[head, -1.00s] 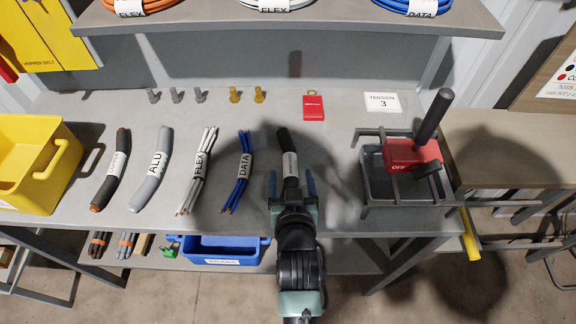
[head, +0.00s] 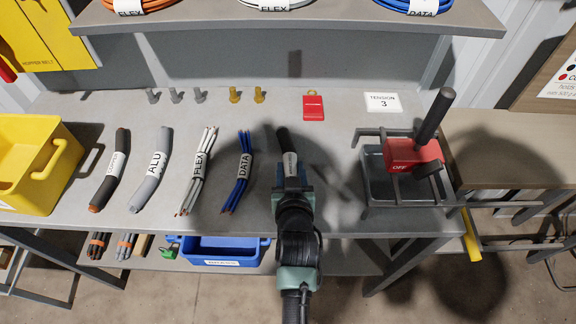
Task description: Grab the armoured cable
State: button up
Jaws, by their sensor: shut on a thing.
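A black cable bundle (head: 284,139) with a white label band lies on the grey bench, right of the blue DATA bundle. Its label is too small to read, and it is the piece that could be the armoured cable. My gripper (head: 293,180) is shut on its lower part, just below the label. The jaws and wrist hide the near end of the cable. The far end still shows, and I cannot tell whether the cable touches the bench.
To the left lie the blue DATA bundle (head: 238,182), white FLEX bundle (head: 199,180), grey ALU piece (head: 152,180) and a dark copper-ended piece (head: 108,185). A yellow bin (head: 30,150) stands far left.

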grip_shut()
dwell(0.8)
jog(key=shift+r, duration=0.25)
